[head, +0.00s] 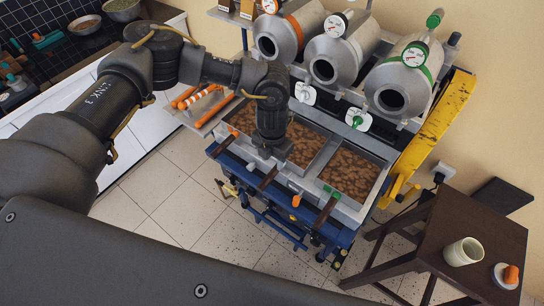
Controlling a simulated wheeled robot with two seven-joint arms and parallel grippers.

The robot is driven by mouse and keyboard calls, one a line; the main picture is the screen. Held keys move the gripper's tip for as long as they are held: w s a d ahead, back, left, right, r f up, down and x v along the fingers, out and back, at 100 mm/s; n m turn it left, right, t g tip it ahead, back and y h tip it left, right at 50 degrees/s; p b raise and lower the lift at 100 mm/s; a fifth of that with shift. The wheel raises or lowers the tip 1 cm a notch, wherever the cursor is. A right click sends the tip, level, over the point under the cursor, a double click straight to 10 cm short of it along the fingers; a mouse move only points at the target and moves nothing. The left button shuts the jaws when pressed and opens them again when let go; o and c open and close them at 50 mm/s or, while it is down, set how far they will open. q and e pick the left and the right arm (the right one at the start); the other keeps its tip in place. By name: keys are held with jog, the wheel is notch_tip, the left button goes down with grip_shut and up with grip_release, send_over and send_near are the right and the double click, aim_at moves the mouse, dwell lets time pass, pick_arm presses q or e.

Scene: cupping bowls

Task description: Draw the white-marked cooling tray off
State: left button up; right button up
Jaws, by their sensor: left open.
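Three metal trays of brown beans sit side by side in a blue-framed cart below the roasters. The middle tray (301,158) lines up with the white-marked roaster and has a dark handle (268,178) sticking out at its front. The right tray (347,177) carries a green tag. The left tray (240,121) is partly hidden behind my arm. My left gripper (264,153) points down over the front of the left and middle trays, open, its fingers small and dark. I cannot tell whether it touches anything. My right gripper is out of view.
Three roasters stand behind, marked orange (279,36), white (333,58) and green (405,80). A yellow rail (440,120) is at right. A brown stool (452,230) with a cup (463,252) stands front right. Tiled floor (165,205) is free in front of the cart.

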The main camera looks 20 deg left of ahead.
aim_at(272, 172)
pick_arm(q)
jog(key=shift+w+f+b, duration=0.1)
jog(key=shift+f+b, duration=2.5)
jog(key=shift+f, duration=1.45)
grip_shut()
